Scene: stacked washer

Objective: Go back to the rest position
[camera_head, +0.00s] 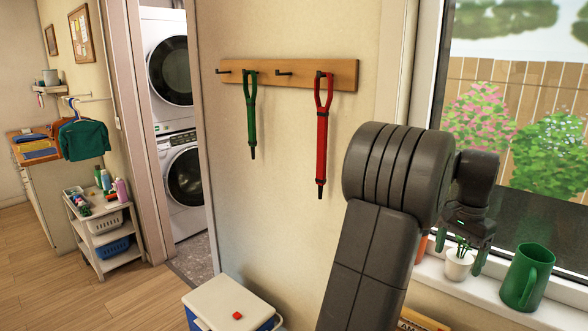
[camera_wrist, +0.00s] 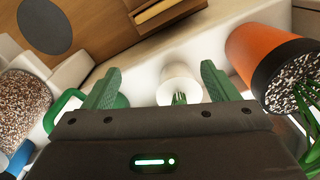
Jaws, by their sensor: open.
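My gripper (camera_head: 461,258) is at the right in the head view, low over the window sill and pointing down. Its two green fingers are apart, with nothing held between them. A small white pot (camera_head: 459,269) with a green plant sits on the sill just by the fingers. In the wrist view, the open gripper (camera_wrist: 160,82) has the white pot (camera_wrist: 178,80) showing between its fingers, past the tips. I cannot tell how much clearance there is. My dark arm hides part of the wall and sill.
A green mug (camera_head: 526,278) stands on the sill (camera_head: 495,296) right of the gripper. An orange pot (camera_wrist: 262,45) is close in the wrist view. A rack (camera_head: 290,73) holds green and red straps on the wall. A cooler (camera_head: 222,302) stands lower left.

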